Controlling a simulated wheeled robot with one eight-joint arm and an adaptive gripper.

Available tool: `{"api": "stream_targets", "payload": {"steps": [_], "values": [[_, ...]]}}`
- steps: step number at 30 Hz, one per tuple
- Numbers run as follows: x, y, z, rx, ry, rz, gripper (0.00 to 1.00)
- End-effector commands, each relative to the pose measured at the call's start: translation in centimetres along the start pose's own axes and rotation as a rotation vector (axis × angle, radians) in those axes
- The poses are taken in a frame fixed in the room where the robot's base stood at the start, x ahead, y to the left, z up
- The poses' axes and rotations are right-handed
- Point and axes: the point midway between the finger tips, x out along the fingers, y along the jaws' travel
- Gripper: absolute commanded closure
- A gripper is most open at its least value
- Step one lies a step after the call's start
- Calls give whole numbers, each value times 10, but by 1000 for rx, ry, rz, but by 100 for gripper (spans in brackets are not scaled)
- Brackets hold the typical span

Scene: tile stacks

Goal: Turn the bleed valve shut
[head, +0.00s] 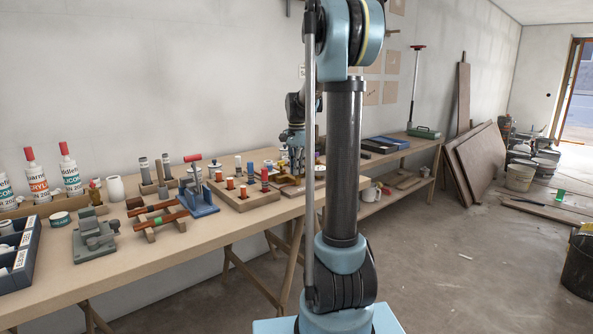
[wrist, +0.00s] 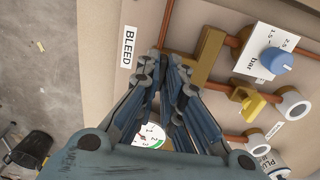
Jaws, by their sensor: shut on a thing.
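The white BLEED label (wrist: 129,47) is stuck on the tan board, just left of my gripper in the wrist view. My gripper (wrist: 168,68) points at the copper pipe beside this label, its two fingers close together. It is shut on the bleed valve's handle, which the fingers almost wholly hide, so its angle cannot be told. In the head view my gripper (head: 293,168) is low over the right part of the workbench, partly behind my own arm.
Right of my gripper are a brass block (wrist: 208,58), a yellow lever (wrist: 245,100) and a blue knob (wrist: 278,61) on a bar scale. A round gauge (wrist: 150,134) shows beneath my fingers. Left on the workbench (head: 150,262) are bottles, trays and clamps.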

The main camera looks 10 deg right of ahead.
Motion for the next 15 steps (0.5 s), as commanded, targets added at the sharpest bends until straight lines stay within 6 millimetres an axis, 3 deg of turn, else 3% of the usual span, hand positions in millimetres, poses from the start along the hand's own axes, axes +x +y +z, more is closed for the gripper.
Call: {"api": "stream_targets", "payload": {"steps": [14,15], "values": [[-1,-3,0,12,0,-6,100],[-1,-3,0,12,-1,-6,88]]}}
